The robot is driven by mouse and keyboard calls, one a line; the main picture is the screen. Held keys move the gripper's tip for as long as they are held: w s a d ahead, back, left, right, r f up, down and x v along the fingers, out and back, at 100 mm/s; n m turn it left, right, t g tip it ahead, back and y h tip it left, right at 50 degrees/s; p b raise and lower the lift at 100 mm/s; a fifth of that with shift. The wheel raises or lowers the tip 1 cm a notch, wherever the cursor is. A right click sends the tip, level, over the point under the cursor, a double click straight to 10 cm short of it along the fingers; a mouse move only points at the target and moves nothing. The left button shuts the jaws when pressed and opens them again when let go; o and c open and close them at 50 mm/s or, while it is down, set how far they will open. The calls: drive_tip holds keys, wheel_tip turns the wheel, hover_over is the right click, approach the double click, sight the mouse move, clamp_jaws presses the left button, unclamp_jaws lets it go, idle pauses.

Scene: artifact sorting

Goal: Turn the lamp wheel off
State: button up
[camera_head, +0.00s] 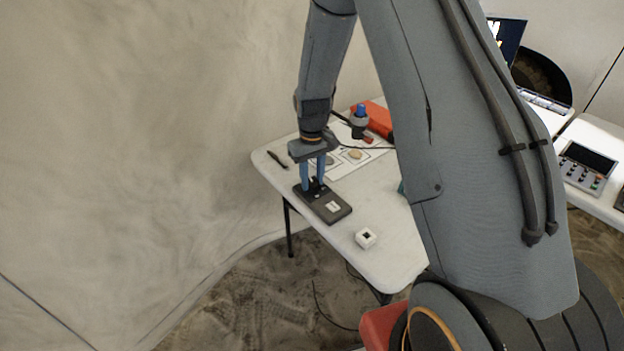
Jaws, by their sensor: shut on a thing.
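My gripper (314,173) points down over the near left part of a white table. Its blue fingers are shut on a small dark part at the back end of a flat dark grey box (333,208) with a small white label. I take that small part to be the lamp wheel (316,185); the fingers cover most of it, and its setting cannot be read. No lit lamp can be told on the box.
Behind the gripper are a white sheet (345,165) with small pieces, a dark pen-like item (277,160), a blue-topped item (359,120) and a red case (376,118). My arm hides the table's right side.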

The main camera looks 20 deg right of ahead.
sight(312, 182)
drive_tip(key=n, duration=0.7)
drive_tip(key=shift+r, duration=0.1)
idle(0.6)
drive_tip(key=o, duration=1.1)
drive_tip(key=shift+c, duration=0.2)
drive_tip(key=shift+r+b, duration=1.1)
drive_tip(key=shift+r, duration=2.8)
drive_tip(key=shift+s, duration=0.1)
